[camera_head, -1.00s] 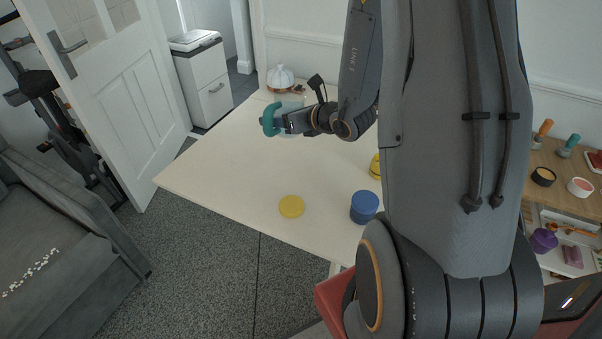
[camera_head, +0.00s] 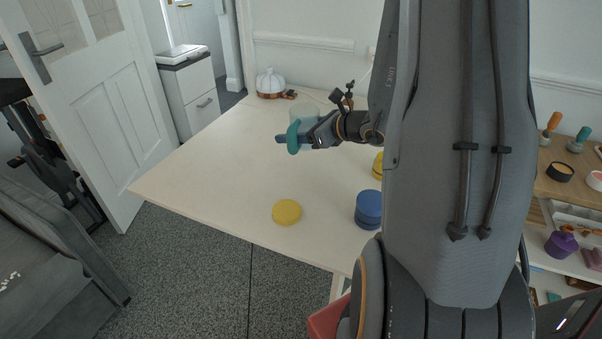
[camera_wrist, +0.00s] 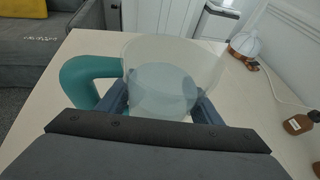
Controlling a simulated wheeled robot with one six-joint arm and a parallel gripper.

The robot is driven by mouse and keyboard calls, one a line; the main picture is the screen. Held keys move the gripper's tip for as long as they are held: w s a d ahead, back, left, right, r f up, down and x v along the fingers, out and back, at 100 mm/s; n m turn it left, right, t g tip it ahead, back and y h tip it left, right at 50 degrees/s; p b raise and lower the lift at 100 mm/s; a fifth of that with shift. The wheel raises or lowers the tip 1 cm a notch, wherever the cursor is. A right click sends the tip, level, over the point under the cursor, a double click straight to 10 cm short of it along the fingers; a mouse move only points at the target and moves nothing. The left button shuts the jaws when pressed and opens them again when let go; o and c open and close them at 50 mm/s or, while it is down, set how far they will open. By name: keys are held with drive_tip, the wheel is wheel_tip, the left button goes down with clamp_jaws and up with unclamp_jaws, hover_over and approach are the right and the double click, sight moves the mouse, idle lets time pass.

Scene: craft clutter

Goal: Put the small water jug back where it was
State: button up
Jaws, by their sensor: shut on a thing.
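The small water jug has a translucent pale body (camera_head: 303,114) and a teal handle (camera_head: 293,138). My gripper (camera_head: 300,139) holds it over the far part of the cream table (camera_head: 215,165). In the wrist view the clear jug body (camera_wrist: 165,85) sits between the two fingers of my gripper (camera_wrist: 160,104), with the teal handle (camera_wrist: 78,80) out to the left. My gripper is shut on the jug body. I cannot tell how far the jug's base is from the table top; my gripper hides part of it.
A yellow disc (camera_head: 287,212) and a blue stack of round pieces (camera_head: 368,208) are near the front edge. Yellow round pieces (camera_head: 378,165) are partly behind my arm. A white ribbed object (camera_head: 270,83) stands at the back. A brown bottle (camera_wrist: 298,124) shows in the wrist view.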

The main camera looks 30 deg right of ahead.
sight(295, 168)
drive_tip(key=shift+f, duration=4.85)
drive_tip(key=o, duration=1.4)
drive_tip(key=shift+f, duration=0.15)
drive_tip(key=shift+r+p, duration=0.25)
drive_tip(key=shift+p, duration=0.05)
drive_tip(key=v, duration=1.2)
drive_tip(key=shift+f+b, duration=0.15)
drive_tip(key=shift+b, duration=0.2)
